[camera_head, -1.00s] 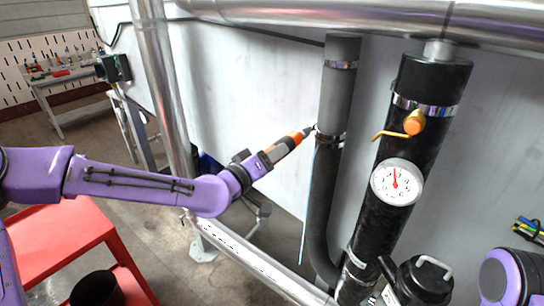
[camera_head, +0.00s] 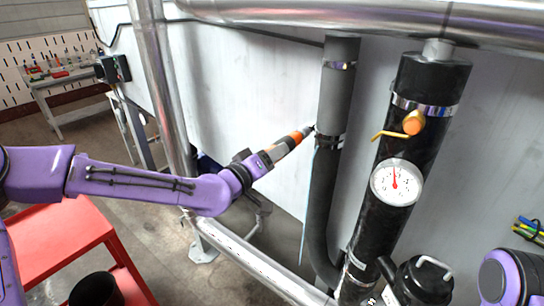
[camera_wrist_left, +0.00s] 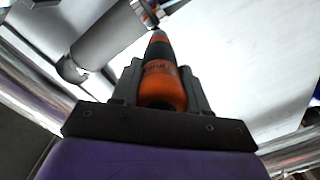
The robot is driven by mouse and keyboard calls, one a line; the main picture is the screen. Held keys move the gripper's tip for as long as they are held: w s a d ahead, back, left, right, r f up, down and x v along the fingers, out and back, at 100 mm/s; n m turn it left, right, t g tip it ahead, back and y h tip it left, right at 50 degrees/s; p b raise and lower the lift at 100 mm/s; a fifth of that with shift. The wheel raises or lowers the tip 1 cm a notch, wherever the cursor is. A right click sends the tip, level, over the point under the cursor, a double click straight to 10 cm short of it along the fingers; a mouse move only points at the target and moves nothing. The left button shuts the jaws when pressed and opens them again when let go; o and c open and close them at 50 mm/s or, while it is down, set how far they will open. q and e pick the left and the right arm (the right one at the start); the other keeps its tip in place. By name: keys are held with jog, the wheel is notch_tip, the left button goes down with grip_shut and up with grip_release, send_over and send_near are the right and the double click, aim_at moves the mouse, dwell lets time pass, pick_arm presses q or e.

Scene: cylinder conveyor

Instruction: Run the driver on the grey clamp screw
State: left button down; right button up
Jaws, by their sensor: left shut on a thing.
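My left gripper (camera_head: 262,161) is shut on an orange and black driver (camera_head: 296,138). The driver also shows in the left wrist view (camera_wrist_left: 162,82), pointing away from the jaws. In the head view its dark tip reaches the left side of the lower metal clamp (camera_head: 331,141) on the grey hose (camera_head: 339,98). The clamp shows in the wrist view (camera_wrist_left: 148,12) at the top, near the tip. The clamp screw is too small to make out, and I cannot tell whether the tip is seated on it. My right gripper is not in view.
A black pipe with a dial gauge (camera_head: 396,183) and an orange-handled valve (camera_head: 412,123) stands right of the hose. A metal pipe (camera_head: 160,90) rises behind my left arm. A red stand (camera_head: 60,240) is at lower left. A pale wall lies behind.

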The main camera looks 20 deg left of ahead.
pick_arm(q)
jog(key=shift+w+d+r+b, duration=0.2)
jog(key=shift+w+b, duration=0.1)
jog(key=shift+w, duration=0.25)
dwell(1.9)
jog(key=shift+w+r, duration=0.1)
jog(key=shift+w, duration=0.05)
dwell(1.0)
jog(key=shift+s, duration=0.2)
jog(key=shift+v, duration=1.45)
jog(key=shift+f, duration=0.25)
